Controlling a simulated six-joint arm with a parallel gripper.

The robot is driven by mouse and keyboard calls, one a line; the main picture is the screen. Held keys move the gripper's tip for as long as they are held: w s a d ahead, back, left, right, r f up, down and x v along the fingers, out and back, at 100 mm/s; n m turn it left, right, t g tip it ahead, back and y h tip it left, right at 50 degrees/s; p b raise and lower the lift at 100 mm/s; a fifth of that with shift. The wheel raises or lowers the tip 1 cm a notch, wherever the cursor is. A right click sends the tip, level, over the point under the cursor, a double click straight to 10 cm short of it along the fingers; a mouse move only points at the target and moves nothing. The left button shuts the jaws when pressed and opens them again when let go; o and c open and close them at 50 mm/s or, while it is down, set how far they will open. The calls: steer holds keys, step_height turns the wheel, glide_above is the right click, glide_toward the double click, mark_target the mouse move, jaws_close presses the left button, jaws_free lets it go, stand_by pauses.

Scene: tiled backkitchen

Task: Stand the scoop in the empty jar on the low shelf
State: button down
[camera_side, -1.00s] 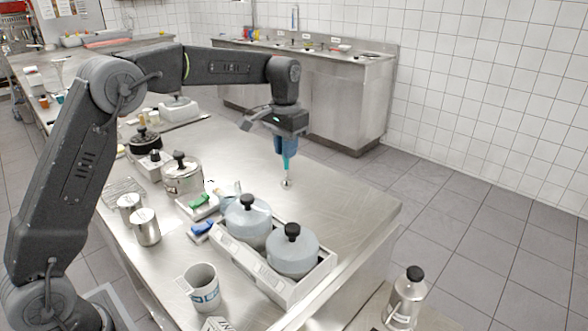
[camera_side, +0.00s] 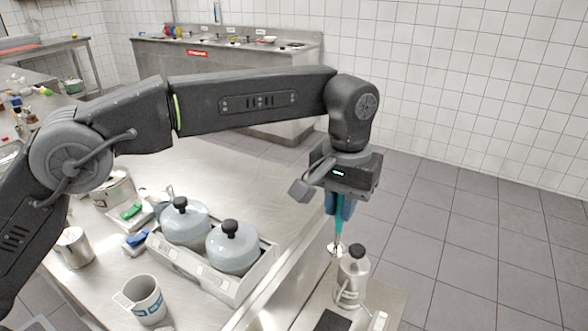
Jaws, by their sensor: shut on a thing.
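My gripper (camera_side: 340,205) is shut on the scoop (camera_side: 338,228), which has a teal handle and a shiny metal end. The scoop hangs upright with its metal end down, beyond the table's right edge and over the low shelf (camera_side: 398,300) at the lower right. Its metal end shows just left of the black cap of a silvery bottle (camera_side: 353,272) standing on that shelf. I cannot tell whether they touch. A pale, ring-like shape (camera_side: 345,297) shows low in front of the bottle. I cannot make out an empty jar for certain.
On the steel table (camera_side: 262,190), a white tray (camera_side: 208,280) holds two grey-blue lidded pots (camera_side: 232,248). A white and blue mug (camera_side: 145,298) and a metal canister (camera_side: 74,247) stand to the left. A dark flat thing (camera_side: 333,321) lies at the shelf's front.

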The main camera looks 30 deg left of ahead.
steer(key=s+d, duration=0.6)
steer(key=d, duration=0.3)
step_height(320, 180, down, 32)
steer(key=shift+a, duration=0.4)
stand_by(0.5)
steer(key=shift+f, duration=0.1)
steer(key=c, duration=1)
jaws_free()
step_height(320, 180, up, 14)
steer(key=shift+f, duration=0.1)
stand_by(0.6)
